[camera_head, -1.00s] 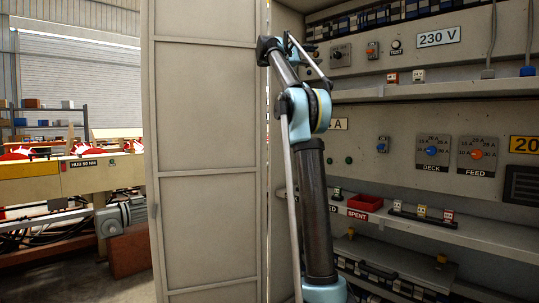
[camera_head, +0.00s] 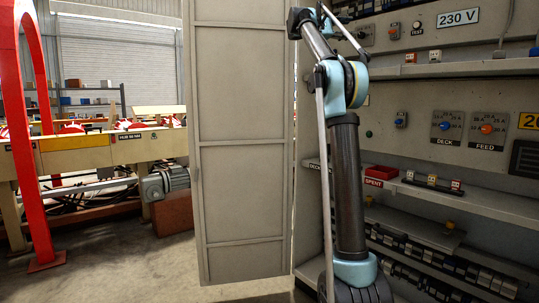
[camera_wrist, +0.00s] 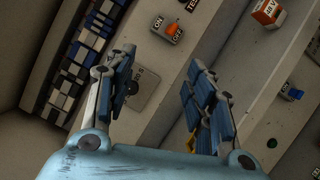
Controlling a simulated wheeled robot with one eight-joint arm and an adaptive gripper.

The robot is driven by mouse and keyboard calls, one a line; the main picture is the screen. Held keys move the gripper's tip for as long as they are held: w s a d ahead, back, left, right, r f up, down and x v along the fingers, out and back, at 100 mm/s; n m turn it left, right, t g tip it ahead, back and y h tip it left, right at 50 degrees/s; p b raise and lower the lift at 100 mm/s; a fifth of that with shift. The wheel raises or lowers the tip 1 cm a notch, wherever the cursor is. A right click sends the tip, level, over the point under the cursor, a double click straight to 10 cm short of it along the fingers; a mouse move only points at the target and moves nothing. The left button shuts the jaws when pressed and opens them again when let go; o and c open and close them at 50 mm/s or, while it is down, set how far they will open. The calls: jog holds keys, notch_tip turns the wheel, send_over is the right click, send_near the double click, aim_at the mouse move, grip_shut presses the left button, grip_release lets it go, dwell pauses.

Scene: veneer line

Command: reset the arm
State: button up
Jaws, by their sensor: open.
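My arm (camera_head: 345,190) stands upright in front of the open electrical cabinet in the head view, its upper links folded up towards the top edge. My gripper (camera_wrist: 160,80) shows in the wrist view with its two blue-padded fingers apart. I see nothing held between them. Behind the fingers is the cabinet panel, with an orange rotary switch (camera_wrist: 173,30) and a row of blue, white and black modules (camera_wrist: 85,50). In the head view the fingers are too small and overlapped to make out.
A tall grey cabinet door (camera_head: 240,150) stands just left of my arm. Shelves at right hold a red SPENT tray (camera_head: 381,173) and several small fuses (camera_head: 432,181).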

jog(key=s+f+m+g+y, duration=0.1)
jog(key=s+f+y, duration=0.2)
jog(key=s+f, duration=0.7)
jog(key=s+f+m+g+y, duration=0.1)
jog(key=s+f+y, duration=0.3)
jog(key=f, duration=1.1)
jog(key=s+f+m+g+y, duration=0.1)
jog(key=s+f+m+y, duration=0.1)
jog(key=s+f, duration=0.85)
jog(key=s+a+f+m+y, duration=0.1)
jog(key=s+a+f+y, duration=0.2)
jog(key=f, duration=1.2)
jog(key=s+a+f+m+y, duration=0.1)
jog(key=s+a+f+y, duration=0.2)
jog(key=s+a+f, duration=0.4)
jog(key=s+a+f+y, duration=0.3)
jog(key=s+a+f, duration=0.2)
jog(key=s+f, duration=1)
notch_tip(320, 180, down, 9)
jog(key=shift+s+r+m+y, duration=0.15)
jog(key=shift+s+m+y, duration=0.15)
jog(key=shift+m, duration=0.1)
jog(key=shift+a, duration=0.1)
jog(key=shift+w+f, duration=0.2)
jog(key=shift+w, duration=0.2)
